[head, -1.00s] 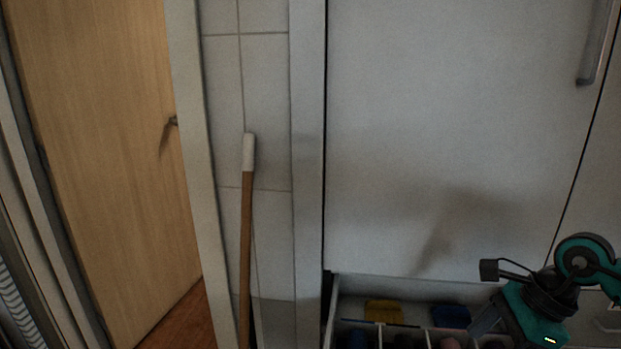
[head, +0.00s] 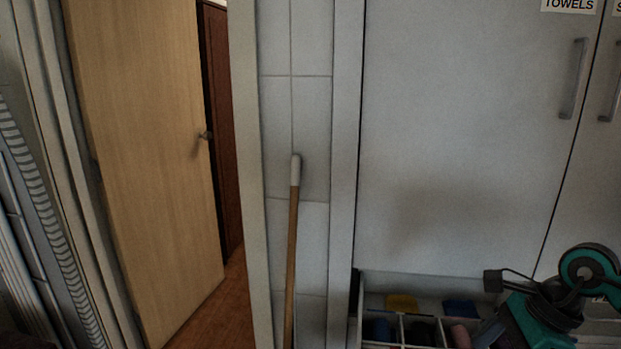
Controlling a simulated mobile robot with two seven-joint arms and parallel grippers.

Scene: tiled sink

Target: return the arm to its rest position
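My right arm, teal and black, shows at the lower right of the head view (head: 560,300). It is bent in front of the cabinet and over the right end of the open drawer (head: 425,284). Its gripper fingers cannot be made out, so whether it is open or shut is not clear. My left arm and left gripper are not in view.
The drawer has white dividers, with a yellow item (head: 402,304), a blue item (head: 462,309) and several dark or pinkish items. A closed cabinet door (head: 450,130) stands above it. A wooden-handled pole (head: 292,240) leans on the tiled wall. A wooden door (head: 150,170) stands at left.

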